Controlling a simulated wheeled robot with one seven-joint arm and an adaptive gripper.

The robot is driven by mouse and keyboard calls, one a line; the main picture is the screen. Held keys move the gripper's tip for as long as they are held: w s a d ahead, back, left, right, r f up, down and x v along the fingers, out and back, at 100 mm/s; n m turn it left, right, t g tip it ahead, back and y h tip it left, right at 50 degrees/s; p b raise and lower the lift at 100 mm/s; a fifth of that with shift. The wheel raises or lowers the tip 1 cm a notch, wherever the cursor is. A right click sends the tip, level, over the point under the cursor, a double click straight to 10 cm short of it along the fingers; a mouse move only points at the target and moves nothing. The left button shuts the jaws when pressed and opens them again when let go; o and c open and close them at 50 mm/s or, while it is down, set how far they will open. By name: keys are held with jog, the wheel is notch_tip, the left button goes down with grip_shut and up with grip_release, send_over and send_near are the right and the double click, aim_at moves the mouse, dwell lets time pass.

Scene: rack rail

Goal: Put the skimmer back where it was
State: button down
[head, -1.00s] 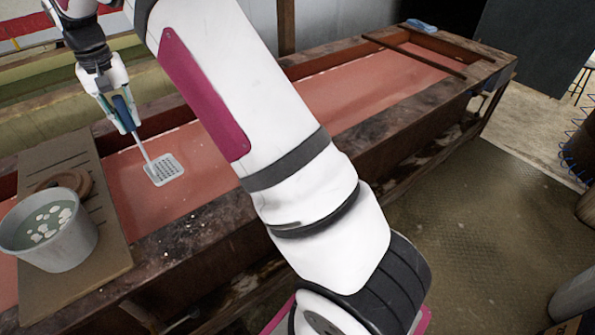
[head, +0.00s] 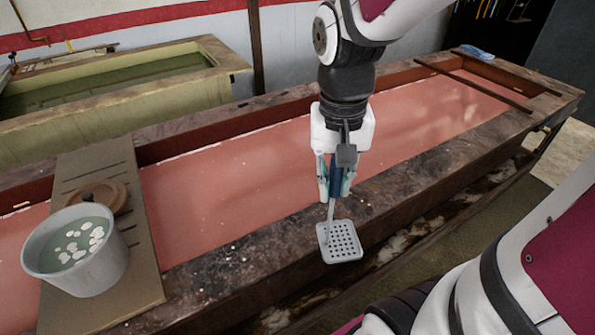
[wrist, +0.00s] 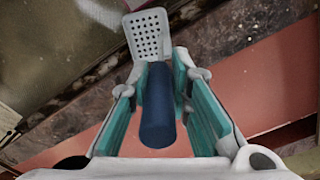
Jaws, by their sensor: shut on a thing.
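The skimmer has a blue handle and a square, perforated pale head (head: 340,241). My gripper (head: 336,192) is shut on its handle, and the head hangs down below the fingers. In the head view the skimmer head shows over the front wooden rim of the long trough (head: 250,160), which holds pink liquid. In the wrist view the blue handle (wrist: 158,108) lies between the teal finger pads, with the perforated head (wrist: 148,36) beyond it. No hook, rail or other holder for the skimmer can be made out.
A grey bucket (head: 112,262) with pale pieces in liquid stands on a slotted board (head: 145,250) across the trough's left part. A brown round lid (head: 108,196) lies behind it. A yellowish trough (head: 180,101) stands behind. A blue cloth (head: 473,52) lies at the far right end.

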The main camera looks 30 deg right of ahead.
jog(key=w+d+f, duration=0.3)
jog(key=w, duration=0.2)
jog(key=w+d+f+p, duration=0.1)
jog(key=w+d+f, duration=0.2)
jog(key=w, duration=0.3)
jog(key=shift+w+d, duration=0.25)
jog(key=shift+d, duration=0.4)
jog(key=shift+f, duration=0.15)
jog(key=c, duration=1.5)
grip_release()
jog(key=shift+o, duration=0.2)
